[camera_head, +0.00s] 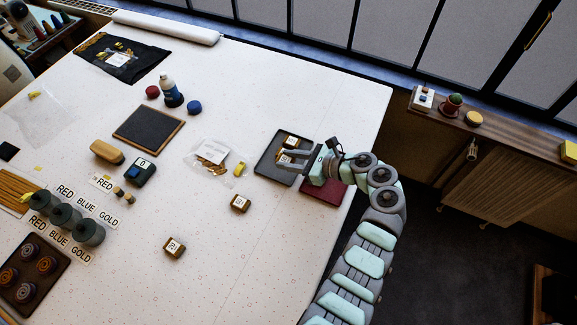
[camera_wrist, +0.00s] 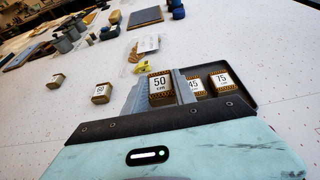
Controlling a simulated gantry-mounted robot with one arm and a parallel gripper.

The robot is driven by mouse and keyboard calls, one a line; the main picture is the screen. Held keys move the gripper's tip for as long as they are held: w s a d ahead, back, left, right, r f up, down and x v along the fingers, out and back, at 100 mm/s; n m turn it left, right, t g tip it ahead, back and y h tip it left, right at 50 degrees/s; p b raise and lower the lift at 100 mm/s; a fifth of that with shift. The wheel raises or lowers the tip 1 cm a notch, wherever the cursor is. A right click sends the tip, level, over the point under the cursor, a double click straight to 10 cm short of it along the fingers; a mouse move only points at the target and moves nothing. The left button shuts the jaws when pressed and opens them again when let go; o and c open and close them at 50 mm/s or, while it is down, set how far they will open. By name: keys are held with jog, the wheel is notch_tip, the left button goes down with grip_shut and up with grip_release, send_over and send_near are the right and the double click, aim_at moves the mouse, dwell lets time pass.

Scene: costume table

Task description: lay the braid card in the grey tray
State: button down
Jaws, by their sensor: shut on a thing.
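The grey tray (camera_head: 268,174) is a dark, shallow tray near the table's right side; part of it also shows in the wrist view (camera_wrist: 247,94). My gripper (camera_head: 284,158) reaches over the tray from the right. In the wrist view, my gripper (camera_wrist: 160,84) is shut on a braid card (camera_wrist: 160,86) marked 50 cm, held upright between its fingers. Two similar cards, one marked 45 (camera_wrist: 194,85) and one marked 75 (camera_wrist: 221,82), stand in the tray to its right. I cannot tell whether the held card touches the tray floor.
Two more braid cards (camera_head: 240,204) (camera_head: 174,247) lie on the open white table. A clear bag (camera_head: 211,152) and a yellow piece (camera_head: 240,169) lie left of the tray. A dark red mat or tray (camera_head: 324,193) is partly under my gripper.

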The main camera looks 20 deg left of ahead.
aim_at(288, 174)
jog(key=shift+f, duration=2.15)
jog(key=shift+f+b, duration=0.65)
jog(key=shift+b, duration=0.55)
jog(key=c, duration=1.3)
grip_release()
